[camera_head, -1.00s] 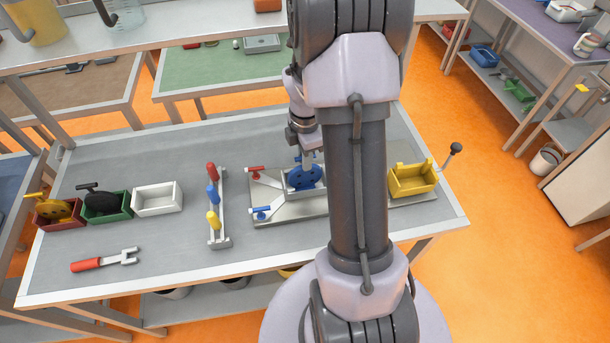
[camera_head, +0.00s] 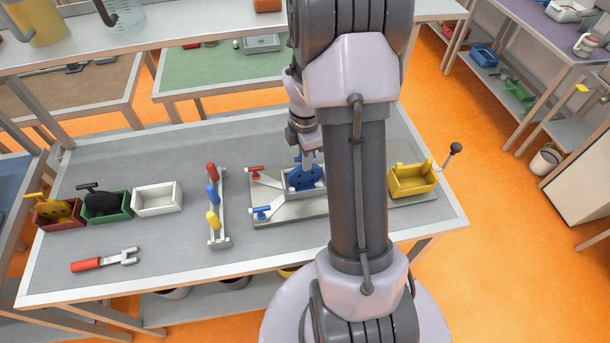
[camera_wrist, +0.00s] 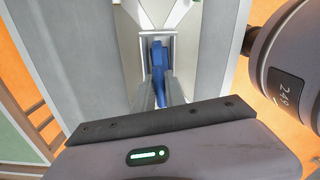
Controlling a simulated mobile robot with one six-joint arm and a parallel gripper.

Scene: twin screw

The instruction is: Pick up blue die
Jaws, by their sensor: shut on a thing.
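The blue die (camera_head: 304,177) is a round disc with holes, standing upright in a grey holder (camera_head: 291,182) on a metal plate. My gripper (camera_head: 308,158) is above the holder, shut on the upper part of the die. In the wrist view the die (camera_wrist: 158,70) shows edge-on as a narrow blue strip between the pale walls of the holder. My arm covers the right part of the plate in the head view.
Red-handled and blue-handled clamps (camera_head: 262,213) sit at the plate's left. A rack of coloured handles (camera_head: 213,196), a white bin (camera_head: 158,198), a green bin (camera_head: 108,210) and a red bin (camera_head: 60,216) stand further left. A yellow bin (camera_head: 412,180) is at the right.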

